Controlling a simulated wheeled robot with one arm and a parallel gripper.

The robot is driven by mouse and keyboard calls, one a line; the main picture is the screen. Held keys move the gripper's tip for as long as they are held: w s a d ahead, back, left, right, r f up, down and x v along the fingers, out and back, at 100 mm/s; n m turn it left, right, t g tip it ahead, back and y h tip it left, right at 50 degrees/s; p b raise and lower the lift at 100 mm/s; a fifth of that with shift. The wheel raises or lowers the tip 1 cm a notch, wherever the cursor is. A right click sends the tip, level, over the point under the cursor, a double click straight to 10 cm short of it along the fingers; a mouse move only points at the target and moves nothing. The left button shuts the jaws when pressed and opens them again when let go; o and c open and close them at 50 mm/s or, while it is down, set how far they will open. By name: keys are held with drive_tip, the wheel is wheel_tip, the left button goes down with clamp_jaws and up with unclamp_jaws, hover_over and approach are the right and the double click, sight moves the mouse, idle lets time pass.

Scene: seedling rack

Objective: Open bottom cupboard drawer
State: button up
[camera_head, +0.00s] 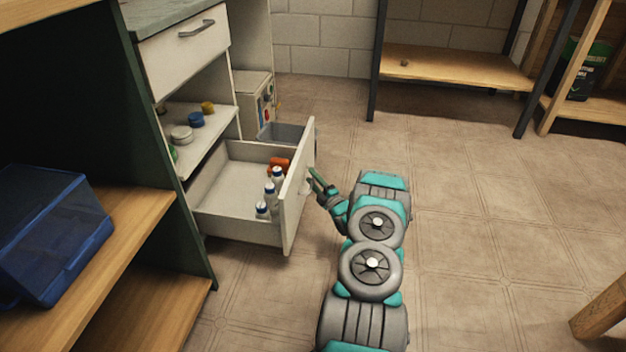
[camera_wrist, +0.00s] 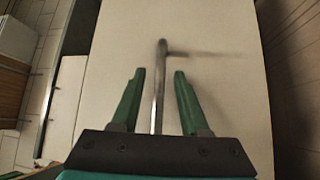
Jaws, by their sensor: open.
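The bottom cupboard drawer (camera_head: 239,234) is pulled well out of the white cupboard. Several white bottles with blue caps (camera_head: 270,193) and an orange item (camera_head: 279,165) are inside it. My gripper (camera_head: 314,180) is at the outer face of the drawer front (camera_head: 297,190). In the wrist view, the metal bar handle (camera_wrist: 160,85) lies between the two green fingers of my gripper (camera_wrist: 157,75). The fingers are open, with a gap on each side of the handle. The pale drawer front (camera_wrist: 215,40) fills most of that view.
The closed top drawer (camera_head: 185,52) and an open shelf (camera_head: 205,140) with small jars are above. A grey bin (camera_head: 283,133) stands behind the open drawer. A blue crate (camera_head: 48,235) sits on the left wooden shelf. Tiled floor (camera_head: 480,220) is clear to the right.

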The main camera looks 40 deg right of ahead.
drive_tip(key=s+a+f, duration=0.1)
drive_tip(key=s, duration=0.6)
drive_tip(key=shift+s+p, duration=0.3)
drive_tip(key=shift+p, duration=0.1)
